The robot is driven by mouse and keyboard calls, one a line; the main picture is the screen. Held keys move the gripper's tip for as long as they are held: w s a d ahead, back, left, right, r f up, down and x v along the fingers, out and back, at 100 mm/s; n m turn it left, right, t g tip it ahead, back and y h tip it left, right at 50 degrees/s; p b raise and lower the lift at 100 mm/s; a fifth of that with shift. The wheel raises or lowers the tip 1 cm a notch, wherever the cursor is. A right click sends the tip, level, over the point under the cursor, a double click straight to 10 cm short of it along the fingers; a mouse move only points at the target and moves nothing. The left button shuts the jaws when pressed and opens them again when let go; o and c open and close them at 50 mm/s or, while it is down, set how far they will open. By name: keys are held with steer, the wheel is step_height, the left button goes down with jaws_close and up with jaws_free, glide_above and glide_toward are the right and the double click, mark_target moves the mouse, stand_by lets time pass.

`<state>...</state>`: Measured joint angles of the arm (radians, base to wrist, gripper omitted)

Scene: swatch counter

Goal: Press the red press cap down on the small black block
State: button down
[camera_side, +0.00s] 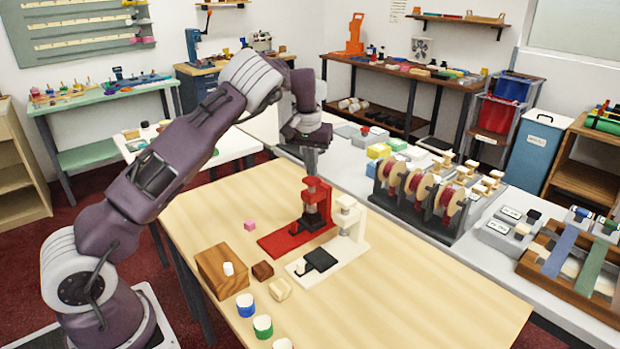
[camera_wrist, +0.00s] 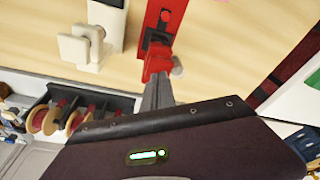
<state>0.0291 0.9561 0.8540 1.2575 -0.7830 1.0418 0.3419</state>
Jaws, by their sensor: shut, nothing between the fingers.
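The red press (camera_side: 276,242) stands on the pale wood table, with its red press cap (camera_side: 313,186) at the top. A small black block (camera_side: 311,219) shows low at the press, partly hidden under the head. My gripper (camera_side: 311,170) is shut and empty, pointing down right over the cap; I cannot tell whether its tips touch it. In the wrist view my closed fingers (camera_wrist: 158,90) end at the red cap (camera_wrist: 155,66), and the red base (camera_wrist: 168,12) runs beyond it.
A white press (camera_side: 348,240) with a black plate (camera_side: 320,259) on its base stands close on the right. The table's right part is clear.

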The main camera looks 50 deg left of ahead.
steer(key=shift+f, duration=1.15)
steer(key=shift+r, duration=4.1)
steer(key=s+d+r+m+t+h, duration=0.1)
steer(key=s+d+r, duration=0.6)
steer(key=s, duration=0.2)
steer(key=s+d+r+t+h, duration=0.1)
steer(key=s+d+r+h, duration=0.1)
steer(key=s+d+r, duration=0.6)
steer(key=s+d+f+m+y, duration=0.1)
steer(key=s+d+f+m, duration=0.1)
steer(key=s, duration=0.9)
steer(key=s+d+f+m+t+y, duration=0.1)
steer(key=s+d+f+m, duration=0.2)
steer(key=s, duration=0.7)
steer(key=shift+s+d+f+t, duration=0.35)
steer(key=shift+d+f, duration=0.15)
steer(key=shift+d, duration=0.25)
